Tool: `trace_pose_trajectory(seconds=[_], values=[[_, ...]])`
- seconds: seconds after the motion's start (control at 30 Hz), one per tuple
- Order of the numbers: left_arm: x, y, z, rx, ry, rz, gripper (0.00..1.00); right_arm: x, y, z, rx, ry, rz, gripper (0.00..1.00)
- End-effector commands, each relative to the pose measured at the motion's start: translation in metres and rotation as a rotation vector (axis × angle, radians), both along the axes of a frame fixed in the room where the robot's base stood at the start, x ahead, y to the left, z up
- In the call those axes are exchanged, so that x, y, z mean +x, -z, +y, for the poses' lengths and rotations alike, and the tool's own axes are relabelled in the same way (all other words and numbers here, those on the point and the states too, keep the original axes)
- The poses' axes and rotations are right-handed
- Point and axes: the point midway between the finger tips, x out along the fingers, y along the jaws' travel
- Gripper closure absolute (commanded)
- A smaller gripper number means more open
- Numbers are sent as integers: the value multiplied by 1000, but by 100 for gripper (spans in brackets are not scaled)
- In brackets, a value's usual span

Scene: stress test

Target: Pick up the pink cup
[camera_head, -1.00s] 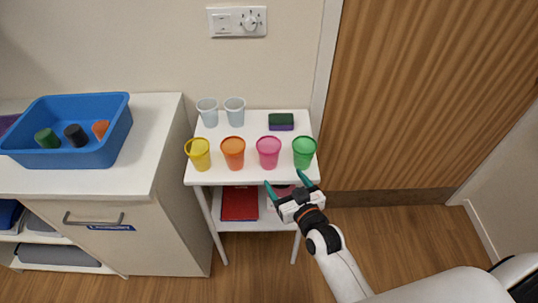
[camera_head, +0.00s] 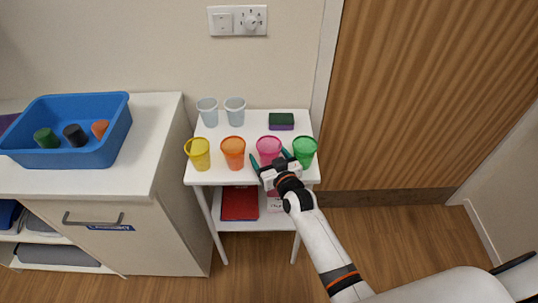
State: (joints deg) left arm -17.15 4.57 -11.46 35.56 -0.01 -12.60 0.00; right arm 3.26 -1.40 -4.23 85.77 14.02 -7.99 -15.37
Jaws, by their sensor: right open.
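The pink cup (camera_head: 269,147) stands upright on the small white table (camera_head: 221,176), between the orange cup (camera_head: 233,152) and the green cup (camera_head: 304,151). My right gripper (camera_head: 271,158) is open at the front of the pink cup. Its teal fingers show one on each side of the cup, the right one in the narrow space towards the green cup. The gripper hides the lower part of the pink cup, and I cannot tell whether the fingers touch it. My left gripper is not in view.
A yellow cup (camera_head: 198,153) stands at the table's left end. Two clear cups (camera_head: 208,112) and a green and purple sponge (camera_head: 281,121) are behind. A blue bin (camera_head: 68,157) with several items sits on the left counter (camera_head: 150,130). A red item (camera_head: 239,204) lies on the lower shelf.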

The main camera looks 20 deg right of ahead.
Motion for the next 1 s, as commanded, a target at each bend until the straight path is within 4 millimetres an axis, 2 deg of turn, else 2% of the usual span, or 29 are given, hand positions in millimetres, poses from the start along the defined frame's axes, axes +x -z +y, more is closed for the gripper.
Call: trace_pose_trajectory(seconds=[0.13, 0.4, 0.77, 0.87, 1.0], values=[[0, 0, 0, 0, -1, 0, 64, 0, 0, 0, 0, 0, 0, 22], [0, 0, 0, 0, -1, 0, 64, -1, 0, 0, 0, 0, 0, 66], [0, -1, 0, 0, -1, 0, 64, 0, -4, 0, 1, 0, -1, 68], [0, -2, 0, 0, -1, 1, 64, 0, -17, 0, 1, 0, -4, 68], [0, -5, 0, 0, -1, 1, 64, 0, -46, 1, 3, -1, -5, 68]])
